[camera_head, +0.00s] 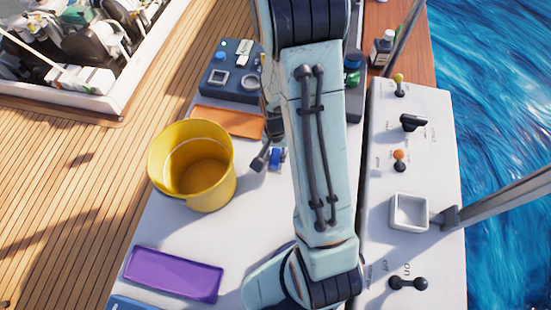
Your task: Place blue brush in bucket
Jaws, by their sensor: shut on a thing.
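The yellow bucket (218,188) stands upright on the white bench top, left of my arm. Its mouth faces up and its visible inside looks empty. My gripper (267,158) is to the right of the bucket, apart from it, and partly hidden behind my arm. It is shut on a small blue thing, which looks like the blue brush (277,158). Only a small part of the brush shows; its bristles and full length cannot be made out.
An orange tray (228,121) lies behind the bucket and a purple tray (174,274) in front. A blue-grey control box (232,72) stands at the back. A white panel with knobs and levers (420,180) is on the right, with water beyond. Wooden deck (85,185) lies left.

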